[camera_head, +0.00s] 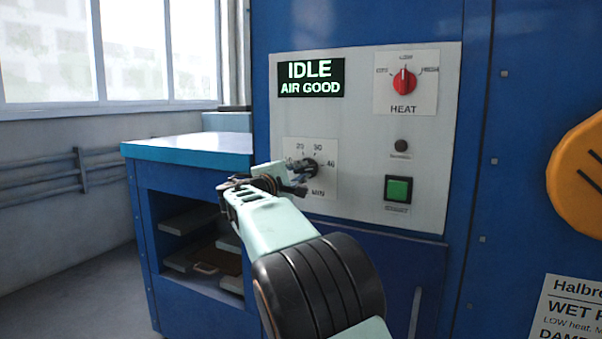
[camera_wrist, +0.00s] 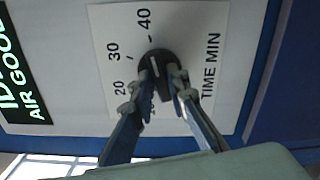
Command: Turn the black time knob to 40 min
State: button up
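The black time knob (camera_wrist: 158,57) sits on a white dial plate (camera_wrist: 215,45) marked 20, 30, 40 and TIME MIN in the wrist view. A short white mark shows on the knob, but its exact setting is unclear. My gripper (camera_wrist: 162,76) has its two fingertips at the knob, one on each side of its raised dark grip. Whether they press on it cannot be told. In the head view, my gripper (camera_head: 299,177) reaches the knob (camera_head: 311,167) from the lower left and hides part of it and the dial's lower left.
The grey panel (camera_head: 360,130) also holds a display (camera_head: 310,78) reading IDLE, AIR GOOD, a red HEAT knob (camera_head: 404,82) pointing up near LOW, a small dark button (camera_head: 401,146) and a green button (camera_head: 398,189). A blue-edged table (camera_head: 190,150) stands left.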

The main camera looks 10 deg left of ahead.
jog(key=shift+o, duration=1.4)
jog(key=v, duration=1.2)
jog(key=shift+d, duration=0.1)
